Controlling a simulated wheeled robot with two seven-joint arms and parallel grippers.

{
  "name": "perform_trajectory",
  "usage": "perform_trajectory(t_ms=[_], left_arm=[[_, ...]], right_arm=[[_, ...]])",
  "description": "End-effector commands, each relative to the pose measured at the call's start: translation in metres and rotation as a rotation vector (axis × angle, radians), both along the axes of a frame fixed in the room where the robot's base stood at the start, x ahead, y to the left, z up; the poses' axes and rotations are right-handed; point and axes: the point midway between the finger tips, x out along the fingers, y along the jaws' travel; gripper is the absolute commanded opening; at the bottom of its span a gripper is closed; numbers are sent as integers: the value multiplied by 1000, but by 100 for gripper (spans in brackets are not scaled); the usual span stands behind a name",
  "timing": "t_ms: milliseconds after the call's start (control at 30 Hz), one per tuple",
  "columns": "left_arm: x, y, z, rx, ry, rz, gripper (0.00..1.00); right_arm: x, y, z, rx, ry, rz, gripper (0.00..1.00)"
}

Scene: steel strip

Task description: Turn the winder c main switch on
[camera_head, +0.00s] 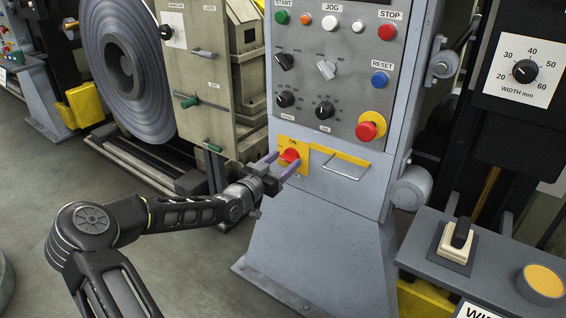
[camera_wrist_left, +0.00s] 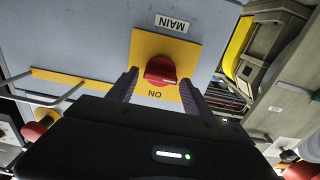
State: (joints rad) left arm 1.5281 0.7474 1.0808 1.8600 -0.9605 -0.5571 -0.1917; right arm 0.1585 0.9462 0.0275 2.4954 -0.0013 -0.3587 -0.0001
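The main switch is a red knob (camera_head: 289,156) on a yellow plate on the front of the grey control post. In the left wrist view the knob (camera_wrist_left: 160,69) appears upside down, under a MAIN label (camera_wrist_left: 172,23), with ON printed at the plate's lower edge. Its red grip lies roughly crosswise there, not pointing straight at ON. My left gripper (camera_head: 281,163) is open in front of the plate. In the wrist view its fingers (camera_wrist_left: 158,82) stand on either side of the knob, with visible gaps. My right gripper is not in view.
A wire handle (camera_head: 344,170) under a yellow strip juts out right of the switch. Above are a red emergency button (camera_head: 371,126) and several knobs. A beige machine housing (camera_head: 205,80) and steel coil (camera_head: 125,65) stand left. A grey console (camera_head: 450,262) is at lower right.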

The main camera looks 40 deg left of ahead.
Motion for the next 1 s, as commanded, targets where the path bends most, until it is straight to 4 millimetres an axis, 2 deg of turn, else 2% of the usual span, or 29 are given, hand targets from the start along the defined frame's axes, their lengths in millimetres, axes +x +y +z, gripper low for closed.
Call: perform_trajectory(t_ms=[67,633,1000], left_arm=[[0,0,0,0,0,0,52],[0,0,0,0,0,0,5],[0,0,-1,41,1,0,5]], right_arm=[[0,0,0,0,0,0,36],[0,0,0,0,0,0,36],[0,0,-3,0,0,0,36]])
